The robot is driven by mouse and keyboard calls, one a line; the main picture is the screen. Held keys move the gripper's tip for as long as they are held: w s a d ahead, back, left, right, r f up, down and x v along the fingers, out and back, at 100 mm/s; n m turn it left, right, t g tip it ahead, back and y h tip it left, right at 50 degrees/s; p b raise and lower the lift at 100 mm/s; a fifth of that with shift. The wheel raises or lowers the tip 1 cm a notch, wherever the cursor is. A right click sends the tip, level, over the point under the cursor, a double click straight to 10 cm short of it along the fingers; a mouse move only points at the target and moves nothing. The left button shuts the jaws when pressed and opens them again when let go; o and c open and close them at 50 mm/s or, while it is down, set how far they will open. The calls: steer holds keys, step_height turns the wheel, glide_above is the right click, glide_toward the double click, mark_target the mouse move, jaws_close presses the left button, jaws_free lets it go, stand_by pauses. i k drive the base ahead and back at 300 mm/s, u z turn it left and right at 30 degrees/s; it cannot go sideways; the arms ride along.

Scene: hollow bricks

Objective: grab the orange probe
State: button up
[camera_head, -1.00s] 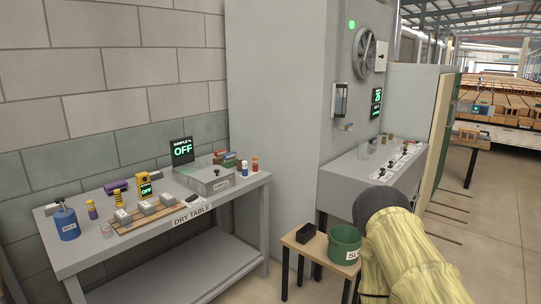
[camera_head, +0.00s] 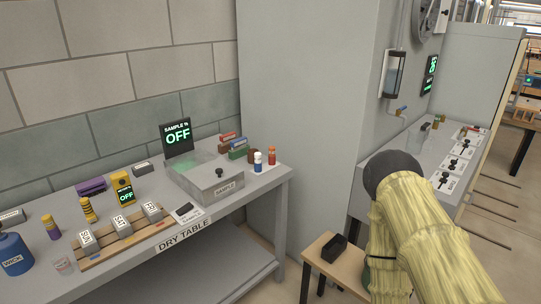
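An upright yellow-orange handheld device (camera_head: 123,191) with a green OFF display stands on the dry table (camera_head: 225,218), behind a wooden rack of grey blocks. It is the most probe-like orange thing I see, but I cannot tell for sure that it is the probe. A small yellow-orange banded piece (camera_head: 88,209) stands to its left, and a purple and yellow one (camera_head: 50,227) stands further left. My arm, in a pale yellow sleeve with a dark rounded joint, fills the lower right. My gripper is not in view.
The sample box (camera_head: 207,178) stands right of the device, with a white-blue bottle (camera_head: 257,162) and a red one (camera_head: 272,156) beside it. A blue jug (camera_head: 14,254) is at the left edge. A wooden stool with a black tray (camera_head: 334,248) stands by my arm.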

mark_target(272, 149)
steer(key=k, duration=0.3)
steer(key=z, duration=0.95)
steer(key=i, duration=1.2)
steer(key=u, duration=0.8)
steer(key=i, duration=0.75)
steer(key=u, duration=0.85)
